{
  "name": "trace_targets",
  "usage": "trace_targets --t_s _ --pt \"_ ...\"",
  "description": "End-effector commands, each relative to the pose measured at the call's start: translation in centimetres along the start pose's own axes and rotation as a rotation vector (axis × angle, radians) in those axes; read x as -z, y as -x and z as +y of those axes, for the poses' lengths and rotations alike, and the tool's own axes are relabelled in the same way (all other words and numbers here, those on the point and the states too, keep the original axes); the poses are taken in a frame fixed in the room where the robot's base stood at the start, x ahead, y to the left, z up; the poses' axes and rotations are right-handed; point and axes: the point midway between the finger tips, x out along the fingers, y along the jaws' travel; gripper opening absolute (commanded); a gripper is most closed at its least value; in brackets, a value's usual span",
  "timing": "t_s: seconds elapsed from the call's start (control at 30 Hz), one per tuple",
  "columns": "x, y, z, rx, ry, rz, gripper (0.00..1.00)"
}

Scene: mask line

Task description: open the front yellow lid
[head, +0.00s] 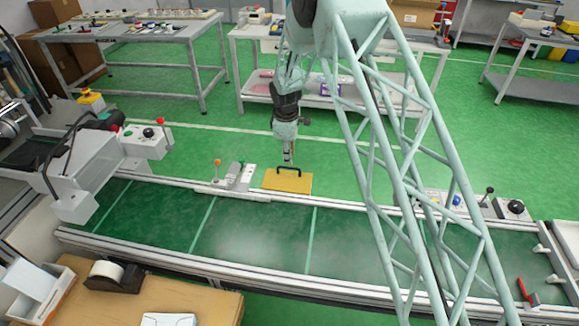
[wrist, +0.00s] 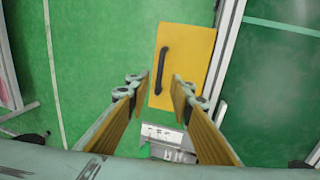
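The yellow lid (head: 272,183) sits at the far edge of the conveyor in the head view, with a black handle (head: 289,169) on it. The lid looks flat and shut. In the wrist view the yellow lid (wrist: 190,62) lies beyond the fingertips, and its handle (wrist: 162,70) runs lengthwise near its left side. My gripper (wrist: 161,80) is open and empty, with its fingers apart on either side of the handle's near end. In the head view my gripper (head: 289,157) points down just above and behind the lid. Whether it touches the handle is unclear.
The green conveyor (head: 255,225) runs in front of the lid. A small control box with levers (head: 235,178) stands left of the lid, and another control box (head: 512,208) is farther right. A white-and-grey machine (head: 75,180) overhangs the left end.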

Motion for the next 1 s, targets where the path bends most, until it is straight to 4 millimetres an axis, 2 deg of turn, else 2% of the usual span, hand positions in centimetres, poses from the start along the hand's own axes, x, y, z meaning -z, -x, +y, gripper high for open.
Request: trace_targets --t_s 0.2,0.5,0.7,1.0 --pt "0.0 -2.9 -0.1 0.001 0.000 -0.001 0.21" --pt "0.0 -5.9 0.0 0.001 -0.001 0.000 0.21" --pt "0.0 -6.7 0.0 0.000 -0.001 0.000 0.21" --pt "0.0 -6.9 0.0 0.000 -0.001 0.000 0.21"
